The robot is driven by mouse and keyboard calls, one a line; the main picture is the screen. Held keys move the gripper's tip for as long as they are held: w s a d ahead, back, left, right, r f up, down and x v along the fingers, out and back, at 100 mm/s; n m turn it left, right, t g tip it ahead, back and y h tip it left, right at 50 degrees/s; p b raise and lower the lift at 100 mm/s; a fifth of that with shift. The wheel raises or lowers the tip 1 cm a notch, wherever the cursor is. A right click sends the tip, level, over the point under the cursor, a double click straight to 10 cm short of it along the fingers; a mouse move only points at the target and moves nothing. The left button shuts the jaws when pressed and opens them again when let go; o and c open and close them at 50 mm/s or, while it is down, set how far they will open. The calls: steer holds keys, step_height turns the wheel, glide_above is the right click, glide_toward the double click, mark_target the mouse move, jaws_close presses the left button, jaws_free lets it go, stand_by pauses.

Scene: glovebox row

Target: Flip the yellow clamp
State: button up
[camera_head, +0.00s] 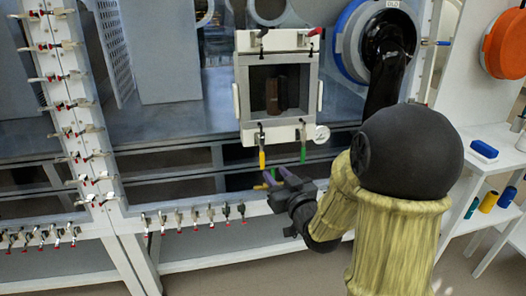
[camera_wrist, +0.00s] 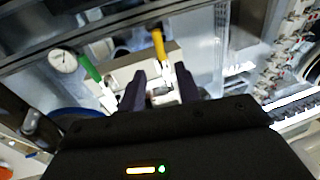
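The yellow clamp (camera_head: 262,158) hangs with its handle down at the lower left of a small white-framed chamber (camera_head: 245,100). In the wrist view the yellow handle (camera_wrist: 158,43) stands just beyond my fingertips, nearer the right finger. My gripper (camera_head: 274,178) is below and slightly right of the yellow clamp, its purple fingers pointing toward the chamber. In the wrist view my gripper (camera_wrist: 160,83) is open, with a gap between the fingers. I see no contact with the handle.
A green-handled clamp (camera_head: 303,153) hangs at the chamber's lower right, near a round gauge (camera_head: 322,133). Black and red clamps sit on the chamber's top edge. A blue-ringed glove port (camera_head: 350,42) is to the right. Several toggle clamps (camera_head: 195,216) line the rail below.

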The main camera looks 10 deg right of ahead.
mark_target(263, 159)
steer(key=w, duration=0.3)
steer(key=w+a, duration=0.1)
steer(key=w, duration=0.2)
steer(key=w+a, duration=0.1)
steer(key=w, duration=0.2)
steer(key=shift+w+f, duration=0.1)
steer(key=shift+w, duration=0.3)
jaws_close()
